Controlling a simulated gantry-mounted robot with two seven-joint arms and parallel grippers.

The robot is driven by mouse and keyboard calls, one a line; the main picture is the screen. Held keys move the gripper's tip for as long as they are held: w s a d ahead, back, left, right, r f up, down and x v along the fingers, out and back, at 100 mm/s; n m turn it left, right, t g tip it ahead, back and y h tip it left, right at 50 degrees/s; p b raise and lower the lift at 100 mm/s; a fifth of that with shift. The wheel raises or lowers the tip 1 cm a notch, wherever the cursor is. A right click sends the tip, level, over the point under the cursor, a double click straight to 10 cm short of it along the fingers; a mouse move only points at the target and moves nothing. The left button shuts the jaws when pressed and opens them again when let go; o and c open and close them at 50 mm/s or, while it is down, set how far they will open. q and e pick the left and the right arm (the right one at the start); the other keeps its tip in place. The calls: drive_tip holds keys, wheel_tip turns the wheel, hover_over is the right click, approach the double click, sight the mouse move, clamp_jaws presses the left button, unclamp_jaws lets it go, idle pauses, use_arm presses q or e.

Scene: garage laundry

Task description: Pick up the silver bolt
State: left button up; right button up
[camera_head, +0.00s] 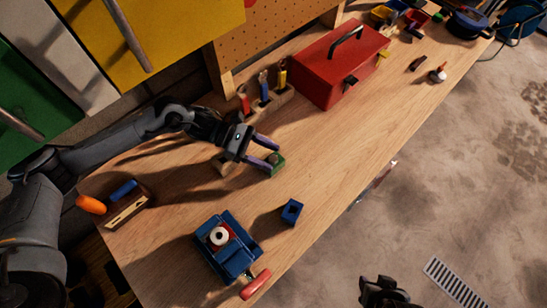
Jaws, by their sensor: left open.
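My left gripper (268,151) is open above the wooden workbench (180,185), its two purplish fingers pointing right. A small green block-like thing (278,165) is at the tip of the lower finger, with a small greyish piece (273,158) at its top; I cannot tell whether that piece is the silver bolt. I cannot make out a silver bolt for certain anywhere else. A small wooden piece (222,165) lies partly hidden below the gripper. A dark part of my right arm's end (385,292) shows at the bottom edge, over the floor; its fingers are not clear.
A blue vise (238,262) with a red handle (256,285) and a small blue block (291,212) stand near the bench's front edge. A red toolbox (325,75) and a tool holder (280,98) stand at the back. A wooden brush-like piece (128,212) lies left. The bench right of the gripper is clear.

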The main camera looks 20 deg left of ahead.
use_arm(q)
drive_tip(key=shift+w+d+f, duration=0.1)
drive_tip(key=shift+d+f, duration=0.15)
drive_tip(key=shift+d, duration=0.3)
drive_tip(key=shift+c, duration=0.2)
drive_tip(key=shift+f, duration=0.15)
clamp_jaws()
